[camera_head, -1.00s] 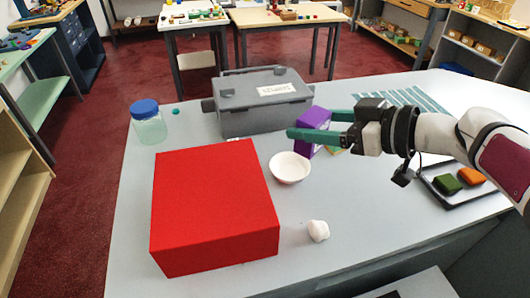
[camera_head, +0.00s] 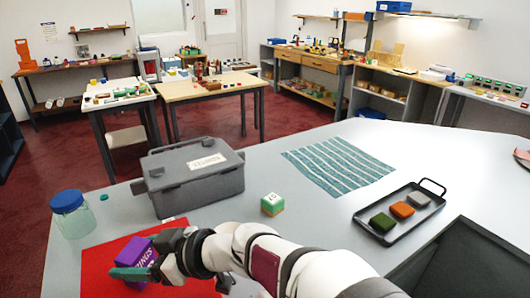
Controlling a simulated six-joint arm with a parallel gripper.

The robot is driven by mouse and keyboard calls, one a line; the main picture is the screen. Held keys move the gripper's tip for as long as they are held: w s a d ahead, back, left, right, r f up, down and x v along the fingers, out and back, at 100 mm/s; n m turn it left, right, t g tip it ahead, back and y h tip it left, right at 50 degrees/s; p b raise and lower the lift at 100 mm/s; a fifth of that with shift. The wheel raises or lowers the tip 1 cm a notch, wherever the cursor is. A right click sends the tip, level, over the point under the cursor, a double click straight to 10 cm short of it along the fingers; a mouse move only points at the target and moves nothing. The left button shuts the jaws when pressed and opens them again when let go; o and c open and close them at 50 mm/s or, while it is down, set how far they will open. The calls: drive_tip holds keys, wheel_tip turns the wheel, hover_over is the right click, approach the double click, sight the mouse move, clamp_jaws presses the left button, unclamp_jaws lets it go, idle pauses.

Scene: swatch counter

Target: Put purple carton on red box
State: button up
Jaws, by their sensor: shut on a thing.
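The purple carton (camera_head: 138,250) with white lettering is held in my gripper (camera_head: 135,270), whose teal fingers are closed on it. In the picture the carton lies over the top of the red box (camera_head: 100,262), which is at the lower left and cut off by the bottom edge. I cannot tell whether the carton touches the box top or hangs just above it. My gripper and arm cover the right part of the box.
A grey toolbox (camera_head: 195,180) stands just behind the red box. A blue-lidded jar (camera_head: 72,215) is at its left. A small green-and-white cube (camera_head: 272,204), a striped teal cloth (camera_head: 338,166) and a black tray (camera_head: 375,240) with several coloured pieces lie to the right.

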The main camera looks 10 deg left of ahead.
drive_tip(key=o, duration=1.4)
drive_tip(key=shift+f, duration=0.1)
